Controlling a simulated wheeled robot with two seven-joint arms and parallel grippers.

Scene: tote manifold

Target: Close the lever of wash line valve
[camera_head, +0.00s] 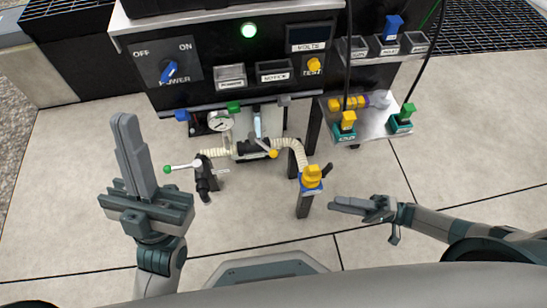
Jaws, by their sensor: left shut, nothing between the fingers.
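A manifold stands below the panel. At its left is a dark valve body (204,178) with a white lever (181,167) tipped in green, pointing left. Near its middle is another lever (262,146) with a yellow tip, slanting down to the right. The labels are too small to read, so I cannot tell which is the wash line valve. My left gripper (123,118) is shut and empty, left of the green-tipped lever and apart from it. My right gripper (334,203) is right of the manifold, touching nothing; its finger gap is not clear.
A pressure gauge (220,121) and ribbed hose (291,145) belong to the manifold. A yellow and blue fitting (312,177) tops a dark post (304,205). The control panel (230,60) is behind. A metal shelf (375,123) with coloured connectors and hanging black cables is at right. Floor between is clear.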

